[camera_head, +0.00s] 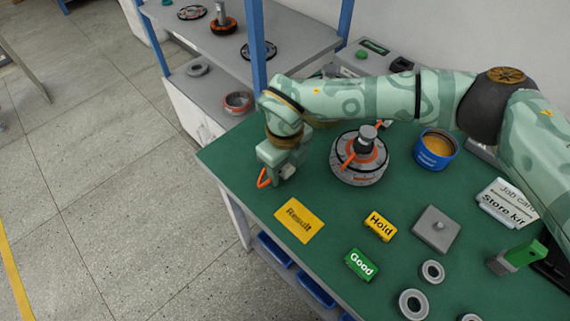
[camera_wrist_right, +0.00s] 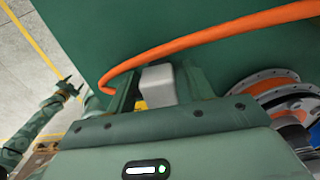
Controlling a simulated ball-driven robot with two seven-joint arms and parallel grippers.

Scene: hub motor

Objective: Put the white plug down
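The white plug (camera_wrist_right: 158,84) sits between the two fingers of my right gripper (camera_wrist_right: 160,88) in the right wrist view, with a finger close against each side. In the head view the right gripper (camera_head: 278,172) is over the left part of the green table, above and left of the yellow Result card. An orange cable (camera_wrist_right: 225,31) arcs past the fingers; a loop of it (camera_head: 263,179) shows beside the gripper in the head view. The hub motor (camera_head: 345,176) stands to the right. My left gripper (camera_wrist_right: 70,86) appears small and far off in the right wrist view; its opening is unclear.
The Result card (camera_head: 299,220), Hold block (camera_head: 380,226), Good block (camera_head: 361,265), grey plate (camera_head: 436,236) and several grey rings lie on the table (camera_head: 330,285). A blue tin (camera_head: 435,160) stands right of the motor. A shelf post (camera_head: 257,45) rises behind the gripper.

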